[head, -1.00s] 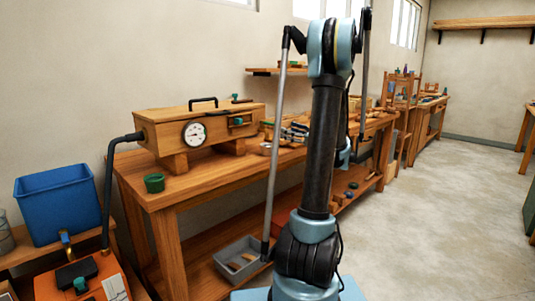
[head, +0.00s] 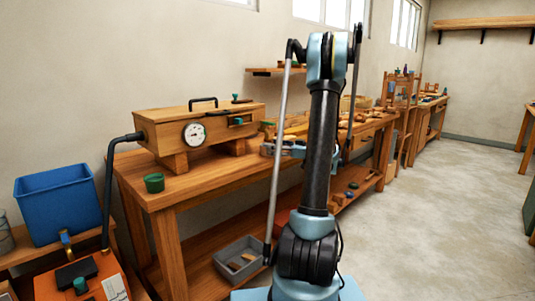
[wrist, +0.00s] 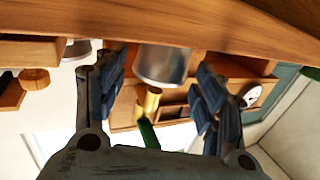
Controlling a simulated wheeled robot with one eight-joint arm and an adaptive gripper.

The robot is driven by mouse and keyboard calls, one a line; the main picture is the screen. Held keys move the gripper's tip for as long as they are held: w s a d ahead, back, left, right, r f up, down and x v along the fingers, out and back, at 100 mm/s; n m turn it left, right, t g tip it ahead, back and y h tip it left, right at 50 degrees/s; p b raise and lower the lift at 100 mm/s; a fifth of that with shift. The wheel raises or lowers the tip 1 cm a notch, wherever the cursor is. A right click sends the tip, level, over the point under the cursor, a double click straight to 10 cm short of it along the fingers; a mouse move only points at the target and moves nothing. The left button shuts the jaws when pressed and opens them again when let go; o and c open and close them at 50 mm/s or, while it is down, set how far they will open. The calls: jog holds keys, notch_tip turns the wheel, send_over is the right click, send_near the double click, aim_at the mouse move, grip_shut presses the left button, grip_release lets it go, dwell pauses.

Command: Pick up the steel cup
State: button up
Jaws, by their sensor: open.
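The steel cup (wrist: 162,66) is a plain silver cylinder in the wrist view, which appears upside down. It stands against the wooden bench surface (wrist: 240,22) at the top of that picture. My gripper (wrist: 160,72) is open, with one finger on each side of the cup in the picture. A gap shows on both sides, and I see no finger touching it. In the head view my gripper (head: 287,149) is low over the workbench (head: 185,192), partly behind my arm. I cannot make out the cup clearly there.
A brass-coloured piece with a green part (wrist: 149,103) shows beyond the cup in the wrist view. Tools and wooden pieces lie to the right. Open floor is at right.

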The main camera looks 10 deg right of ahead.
jog(key=shift+x, duration=4.2)
jog(key=c, duration=1)
